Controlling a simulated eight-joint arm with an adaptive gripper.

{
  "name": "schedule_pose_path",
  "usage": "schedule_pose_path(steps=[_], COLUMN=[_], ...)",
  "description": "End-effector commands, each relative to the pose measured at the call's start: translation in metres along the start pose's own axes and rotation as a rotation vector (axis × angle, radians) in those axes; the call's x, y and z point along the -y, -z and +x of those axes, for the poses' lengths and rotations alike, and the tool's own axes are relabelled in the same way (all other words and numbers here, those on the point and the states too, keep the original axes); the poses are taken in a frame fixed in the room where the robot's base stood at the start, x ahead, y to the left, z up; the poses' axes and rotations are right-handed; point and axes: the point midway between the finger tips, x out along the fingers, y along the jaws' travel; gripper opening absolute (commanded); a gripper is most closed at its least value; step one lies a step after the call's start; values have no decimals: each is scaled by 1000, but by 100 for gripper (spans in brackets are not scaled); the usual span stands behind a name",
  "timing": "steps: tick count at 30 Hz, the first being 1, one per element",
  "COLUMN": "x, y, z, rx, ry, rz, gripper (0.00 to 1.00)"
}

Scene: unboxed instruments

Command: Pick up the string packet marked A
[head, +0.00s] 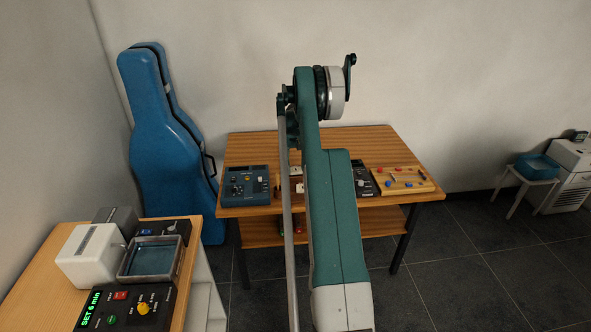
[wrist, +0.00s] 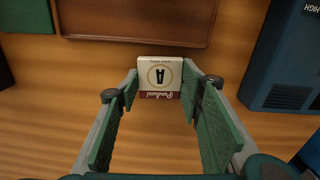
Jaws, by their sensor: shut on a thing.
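The string packet marked A (wrist: 160,78) is a small cream packet with a dark red band and a black A in a round emblem. In the wrist view it sits between the fingertips of my gripper (wrist: 159,88), upside down in the picture. My gripper is shut on it, with one green-padded finger at each side. In the head view my arm hides most of the middle of the table, and I cannot make out my gripper there. Small pale items (head: 296,171) show just left of the arm, too small to identify surely.
A brown tray (wrist: 130,39) lies beyond the packet on the wooden table (head: 250,147). A blue instrument (head: 247,185) stands left, a dark device (head: 362,181) and a pegged board (head: 402,180) right. A blue instrument case (head: 165,150) leans at the wall.

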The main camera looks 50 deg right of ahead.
Motion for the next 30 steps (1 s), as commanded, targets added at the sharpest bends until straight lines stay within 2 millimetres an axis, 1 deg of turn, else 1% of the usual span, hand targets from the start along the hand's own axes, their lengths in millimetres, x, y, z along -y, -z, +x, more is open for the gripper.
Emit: schedule_pose_path(steps=[5,15,18,24,30], x=[0,0,0,0,0], y=[0,0,0,0,0], z=[-21,-71,-81,-91,-92], rx=[0,0,0,0,0], ry=[0,0,0,0,0], rz=[0,0,0,0,0], gripper=[29,29,29,29,29])
